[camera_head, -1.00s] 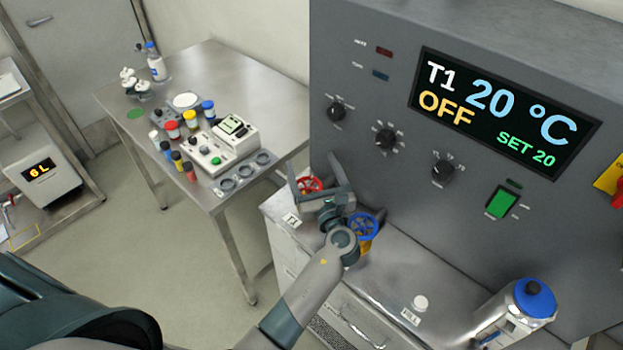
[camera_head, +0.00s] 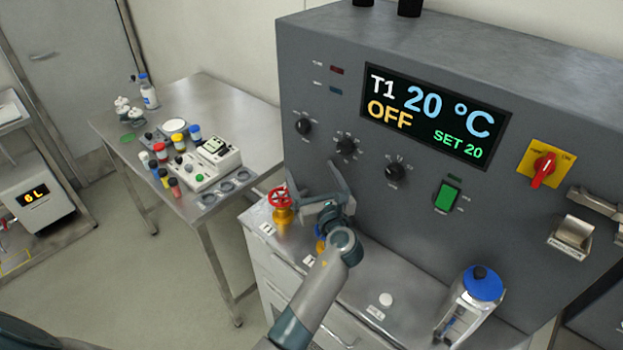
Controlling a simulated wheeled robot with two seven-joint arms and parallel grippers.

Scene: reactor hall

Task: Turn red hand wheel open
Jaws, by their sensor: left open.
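The red hand wheel (camera_head: 281,198) sits on top of a yellow valve body (camera_head: 283,217) at the left end of the grey bench top, beside the cabinet's front panel. My left gripper (camera_head: 311,181) is open and empty. It is just right of the red wheel, with its left finger close to the wheel's right edge; I cannot tell whether they touch. A blue hand wheel (camera_head: 320,244) is mostly hidden behind my left gripper and wrist. My right gripper is not in view.
The grey cabinet with knobs and a display (camera_head: 437,117) reading T1 OFF 20 °C rises behind the bench. A blue-capped vessel (camera_head: 471,303) stands on the bench at right. A side table (camera_head: 225,97) with coloured jars stands at left, across a floor gap.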

